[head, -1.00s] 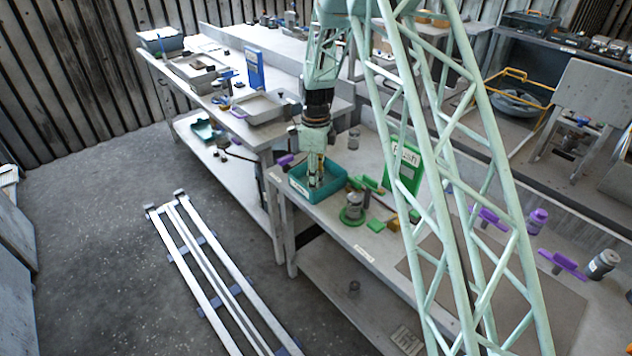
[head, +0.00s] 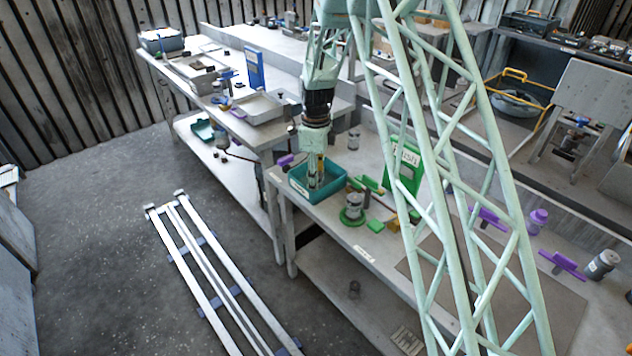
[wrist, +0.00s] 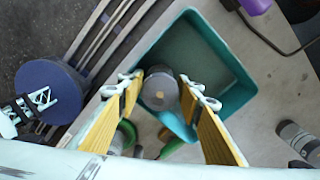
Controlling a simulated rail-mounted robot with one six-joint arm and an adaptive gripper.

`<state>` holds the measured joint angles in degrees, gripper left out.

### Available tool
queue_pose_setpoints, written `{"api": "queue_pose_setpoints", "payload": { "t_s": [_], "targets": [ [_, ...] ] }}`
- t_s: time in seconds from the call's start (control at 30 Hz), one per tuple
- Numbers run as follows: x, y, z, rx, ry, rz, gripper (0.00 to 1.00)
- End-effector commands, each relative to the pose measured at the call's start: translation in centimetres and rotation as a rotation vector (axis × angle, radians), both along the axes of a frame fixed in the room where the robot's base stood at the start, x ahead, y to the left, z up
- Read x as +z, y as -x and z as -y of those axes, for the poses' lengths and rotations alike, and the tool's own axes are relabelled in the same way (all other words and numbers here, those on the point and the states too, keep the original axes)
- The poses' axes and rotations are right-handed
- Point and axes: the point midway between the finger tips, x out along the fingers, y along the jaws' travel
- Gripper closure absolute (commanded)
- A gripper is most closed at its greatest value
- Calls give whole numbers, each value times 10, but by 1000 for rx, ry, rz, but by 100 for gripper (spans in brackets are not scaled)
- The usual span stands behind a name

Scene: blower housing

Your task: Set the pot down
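The grey round pot (wrist: 160,90) shows from above between my fingers in the wrist view. My gripper (wrist: 161,82) has its two yellow-padded fingers against opposite sides of the pot, with no clear gap. The pot is within the outline of the teal tray (wrist: 236,88), near the tray's near-left corner. I cannot tell whether its base touches the tray floor. In the head view my gripper (head: 316,178) points down into the teal tray (head: 335,190) at the bench corner, and the tray wall hides the pot.
Right of the tray are a grey cylinder on a green base (head: 353,208), a green block (head: 375,226) and an upright green sign (head: 404,170). A grey cylinder (wrist: 297,140), a purple item (wrist: 256,6) and a dark cable lie around the tray.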

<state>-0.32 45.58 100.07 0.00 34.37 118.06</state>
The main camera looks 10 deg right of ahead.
Motion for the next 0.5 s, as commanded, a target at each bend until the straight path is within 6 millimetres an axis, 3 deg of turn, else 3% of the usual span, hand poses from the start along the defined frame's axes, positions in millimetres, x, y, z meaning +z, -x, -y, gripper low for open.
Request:
{"api": "queue_pose_setpoints", "payload": {
  "t_s": [0.27, 0.5],
  "targets": [
    [26, -1, 0, 0, 1, 3, 67],
    [61, -1, 0, 0, 1, 3, 67]
  ]
}}
